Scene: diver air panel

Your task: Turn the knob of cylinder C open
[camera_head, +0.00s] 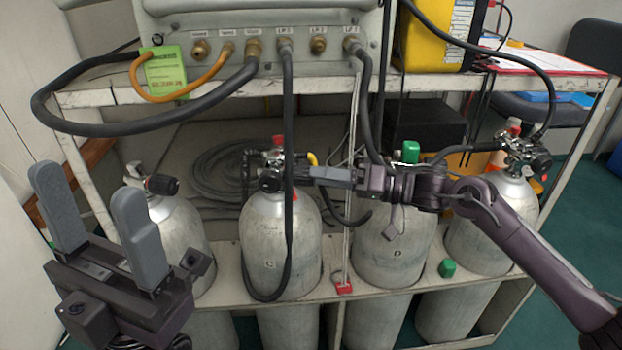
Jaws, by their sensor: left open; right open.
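Cylinder C (279,245) is a grey tank standing upright in the rack, marked with a C. Its valve has a red-topped part (278,141) and a round black knob (270,181) facing forward. My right gripper (303,174) reaches in from the right with its fingers pointing left, tips close beside the knob. It is seen edge-on, so I cannot tell whether the fingers touch or straddle the knob; a black hose partly covers this spot. My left gripper (88,192) is open and empty at the lower left, away from cylinder C.
Cylinder D (394,247) stands right of C, behind my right arm; other cylinders stand at left (178,240) and right (470,245). A black hose (288,110) hangs from the panel (330,55) across C's front. A green cap (447,268) sits on the rack's front ledge.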

